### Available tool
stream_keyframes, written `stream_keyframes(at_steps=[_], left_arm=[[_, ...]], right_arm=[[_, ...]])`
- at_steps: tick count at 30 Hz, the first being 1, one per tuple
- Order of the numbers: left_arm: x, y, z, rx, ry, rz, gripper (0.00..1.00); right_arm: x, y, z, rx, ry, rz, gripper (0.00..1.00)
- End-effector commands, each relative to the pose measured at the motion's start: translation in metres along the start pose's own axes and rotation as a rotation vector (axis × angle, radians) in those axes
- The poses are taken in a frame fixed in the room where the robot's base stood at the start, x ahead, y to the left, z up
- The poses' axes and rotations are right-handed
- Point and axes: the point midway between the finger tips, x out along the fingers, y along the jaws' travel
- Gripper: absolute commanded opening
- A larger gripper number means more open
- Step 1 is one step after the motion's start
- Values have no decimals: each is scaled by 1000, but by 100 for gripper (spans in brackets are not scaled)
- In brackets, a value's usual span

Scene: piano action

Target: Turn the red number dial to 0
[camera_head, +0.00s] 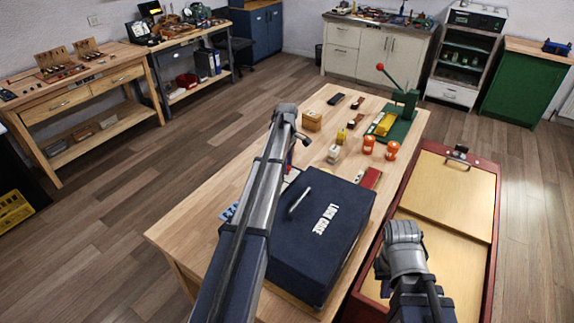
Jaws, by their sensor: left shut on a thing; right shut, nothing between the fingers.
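My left arm reaches over the wooden workbench from the bottom. Its gripper (292,154) is low behind the arm's bent end, with a small red part beside it. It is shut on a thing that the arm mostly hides. I cannot make out the red number dial or its digits. The dark blue lock case (322,232) stands closed on the bench, right of the arm, with white lettering and a metal handle on top. My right gripper (382,268) is small and partly hidden beside my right arm, right of the case; it is shut and empty.
Behind the case are two orange objects (392,150), a green lever press (402,110), a wooden block (312,121) and several small parts. A red-framed case with wooden panels (455,190) stands right of the bench. The bench's left strip is mostly clear.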

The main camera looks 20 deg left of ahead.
Motion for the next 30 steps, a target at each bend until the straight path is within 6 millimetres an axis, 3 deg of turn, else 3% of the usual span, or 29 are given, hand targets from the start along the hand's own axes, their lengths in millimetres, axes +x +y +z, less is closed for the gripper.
stream_keyframes(at_steps=[30], left_arm=[[0,0,0,964,0,0,0]], right_arm=[[0,0,0,0,0,0,0]])
